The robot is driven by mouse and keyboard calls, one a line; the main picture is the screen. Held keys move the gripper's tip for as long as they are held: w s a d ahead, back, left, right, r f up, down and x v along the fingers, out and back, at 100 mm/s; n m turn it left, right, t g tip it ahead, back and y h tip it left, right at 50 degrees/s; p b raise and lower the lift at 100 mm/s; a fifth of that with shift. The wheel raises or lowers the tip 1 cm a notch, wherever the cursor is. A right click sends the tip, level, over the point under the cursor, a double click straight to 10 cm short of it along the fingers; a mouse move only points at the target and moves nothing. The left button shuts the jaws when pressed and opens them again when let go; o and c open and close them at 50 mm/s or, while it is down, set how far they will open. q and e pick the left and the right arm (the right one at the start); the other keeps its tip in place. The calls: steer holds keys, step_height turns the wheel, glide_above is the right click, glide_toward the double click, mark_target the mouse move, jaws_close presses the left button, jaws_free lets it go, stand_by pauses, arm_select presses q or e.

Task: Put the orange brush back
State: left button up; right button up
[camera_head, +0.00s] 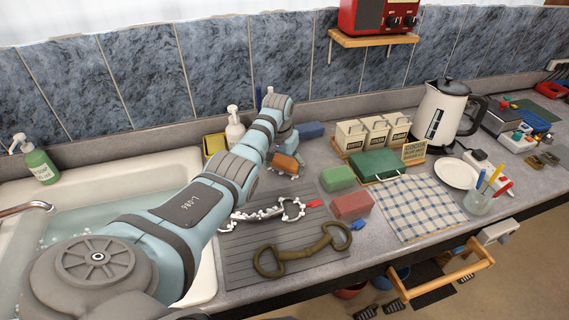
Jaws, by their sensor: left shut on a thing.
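The orange brush (285,163) is a small block with paler matter along its lower edge. It is at the end of my left arm, behind the grey ribbed mat. My left gripper (286,150) is shut on it, and the arm's end partly hides the grip. I cannot tell whether the brush touches the counter. Similar blocks lie nearby: a blue one (311,130) behind, a green one (338,178) and a red one (352,205) to the right. My right gripper is not in view.
The grey mat (240,262) carries a bit (265,212) and a brown two-ringed piece (300,254). A green case (381,165), canisters (374,132), a kettle (440,110) and a checked cloth (418,207) stand right. The sink (100,180) is left.

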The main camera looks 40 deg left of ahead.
arm_select(q)
steer(key=o, duration=1.5)
steer(key=shift+c, duration=0.2)
step_height(320, 180, up, 12)
steer(key=s+p, duration=0.1)
steer(key=s, duration=0.1)
steer(key=shift+d, duration=0.35)
